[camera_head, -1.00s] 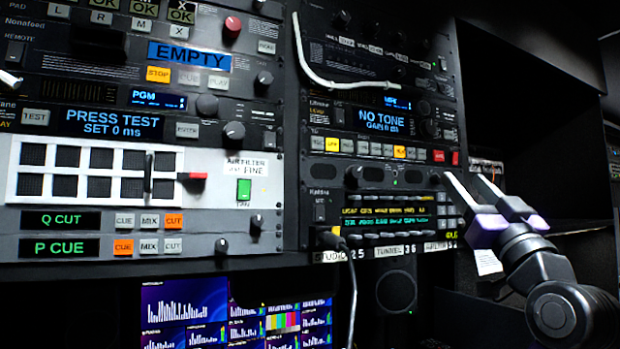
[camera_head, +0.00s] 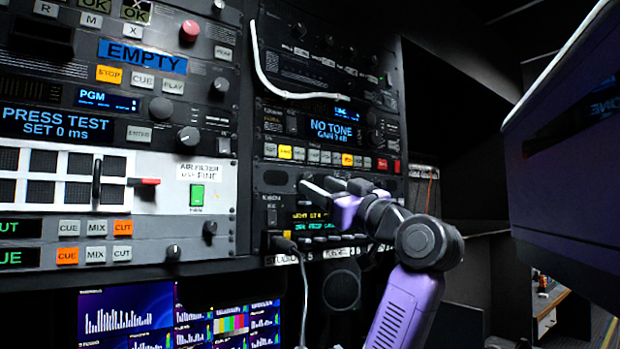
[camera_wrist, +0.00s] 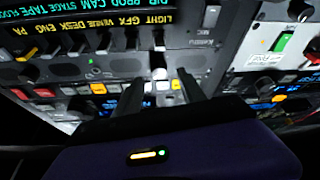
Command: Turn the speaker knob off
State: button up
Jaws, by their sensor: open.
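My gripper (camera_head: 318,185) is in front of the intercom panel on the right-hand rack, just under the NO TONE unit (camera_head: 336,131). Its two fingers are apart, with nothing seen held between them. They cover the part of the panel beside the speaker grille, so I cannot make out the speaker knob in the head view. In the wrist view the panel appears upside down, and the open fingers (camera_wrist: 159,78) point at a row of small lit buttons (camera_wrist: 175,84). Which control is the speaker knob is not clear there, nor whether the fingers touch anything.
A white cable (camera_head: 280,90) hangs over the upper rack. Monitors (camera_head: 175,318) sit below left. A large dark purple panel (camera_head: 575,150) fills the right side.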

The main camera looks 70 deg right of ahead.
aim_at(308, 180)
jog(key=shift+p+x, duration=0.4)
jog(key=shift+x, duration=1.5)
jog(key=shift+s, duration=0.1)
grip_shut()
